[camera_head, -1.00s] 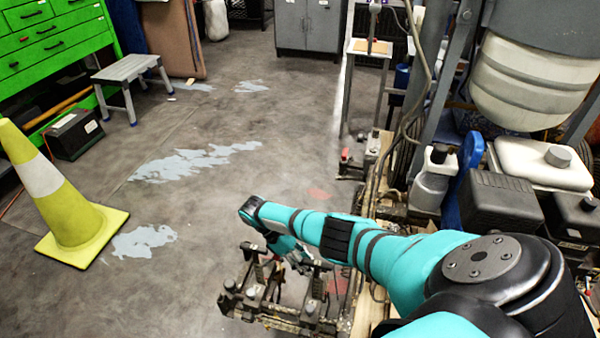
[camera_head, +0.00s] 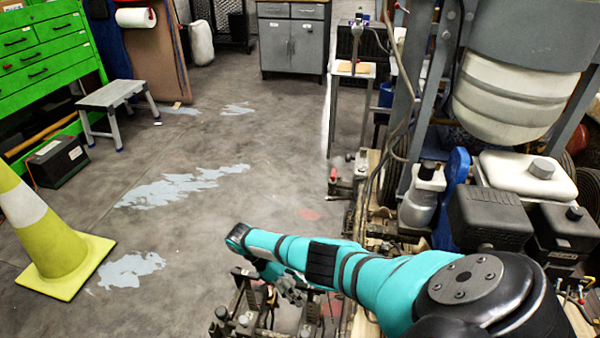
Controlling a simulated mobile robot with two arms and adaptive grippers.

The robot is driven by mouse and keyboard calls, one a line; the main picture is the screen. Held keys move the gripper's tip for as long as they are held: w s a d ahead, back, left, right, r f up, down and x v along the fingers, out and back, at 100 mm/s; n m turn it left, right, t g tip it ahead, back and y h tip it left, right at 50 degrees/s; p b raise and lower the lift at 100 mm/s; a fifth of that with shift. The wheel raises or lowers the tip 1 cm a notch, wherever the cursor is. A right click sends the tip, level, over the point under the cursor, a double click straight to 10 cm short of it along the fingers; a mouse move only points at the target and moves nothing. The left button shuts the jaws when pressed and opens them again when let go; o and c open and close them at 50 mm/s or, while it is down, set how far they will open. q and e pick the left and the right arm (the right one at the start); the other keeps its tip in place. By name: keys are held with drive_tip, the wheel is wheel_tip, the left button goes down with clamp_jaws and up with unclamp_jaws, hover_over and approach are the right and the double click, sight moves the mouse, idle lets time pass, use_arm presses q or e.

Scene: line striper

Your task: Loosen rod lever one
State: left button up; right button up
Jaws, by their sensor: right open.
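My right arm reaches in from the lower right, teal and black. Its gripper (camera_head: 291,290) is open and sits just above the striper's rod and clamp assembly (camera_head: 245,318) at the bottom middle. The assembly is a dirty metal frame with upright posts and knobs. The arm and gripper hide part of it. I cannot tell which of its small parts is rod lever one, nor whether a finger touches it. My left gripper is not in view.
The striper machine (camera_head: 515,95), with white tanks and a black engine, fills the right side. A yellow cone (camera_head: 50,240) stands at the left. A grey step stool (camera_head: 110,98) and green cabinet (camera_head: 45,50) are behind it. The middle floor is clear.

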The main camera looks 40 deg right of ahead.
drive_tip(key=v, duration=0.7)
drive_tip(key=shift+w, duration=0.25)
drive_tip(key=shift+a+r, duration=0.1)
drive_tip(key=shift+r, duration=0.05)
idle(0.3)
